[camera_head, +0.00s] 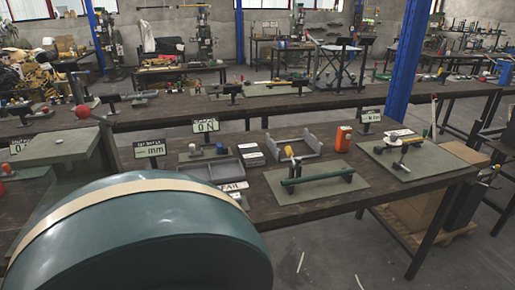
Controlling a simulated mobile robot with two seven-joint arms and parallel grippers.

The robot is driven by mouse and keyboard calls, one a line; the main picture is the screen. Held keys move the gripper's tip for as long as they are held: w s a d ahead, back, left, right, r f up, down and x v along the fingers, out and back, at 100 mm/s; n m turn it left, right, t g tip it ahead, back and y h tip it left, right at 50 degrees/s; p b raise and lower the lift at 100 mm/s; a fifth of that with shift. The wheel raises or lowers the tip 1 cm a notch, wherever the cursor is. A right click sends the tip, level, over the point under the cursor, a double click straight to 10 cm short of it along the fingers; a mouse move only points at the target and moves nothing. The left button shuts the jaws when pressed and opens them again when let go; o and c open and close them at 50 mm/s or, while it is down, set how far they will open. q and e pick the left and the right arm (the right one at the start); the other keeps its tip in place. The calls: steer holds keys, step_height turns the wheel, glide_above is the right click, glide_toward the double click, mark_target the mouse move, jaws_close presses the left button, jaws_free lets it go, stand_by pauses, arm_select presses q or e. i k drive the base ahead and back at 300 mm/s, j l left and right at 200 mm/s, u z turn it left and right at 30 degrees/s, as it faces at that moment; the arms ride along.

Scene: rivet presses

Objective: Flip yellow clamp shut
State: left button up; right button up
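The yellow part sticks up; at this size I cannot tell exactly how far the clamp is open. Neither of my grippers is in view.
A second plate (408,158) with a lever fixture lies to the right. An orange-red object (344,138), a grey tray (302,148) and a grey bin (205,171) stand behind or beside the plates. A large teal rounded form fills the lower left; I cannot tell what it is.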

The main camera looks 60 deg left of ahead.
mark_target(289, 150)
steer(key=u, duration=1.85)
steer(key=i+l+u, duration=0.1)
steer(key=l+u, duration=0.2)
steer(key=u, duration=0.2)
steer(key=l+u, duration=0.35)
steer(key=u, duration=0.15)
steer(key=l+u, duration=0.1)
steer(key=l, duration=0.5)
steer(key=k+l+u, duration=0.1)
steer(key=l, duration=0.5)
steer(key=k+l+u, duration=0.1)
steer(key=l, duration=0.5)
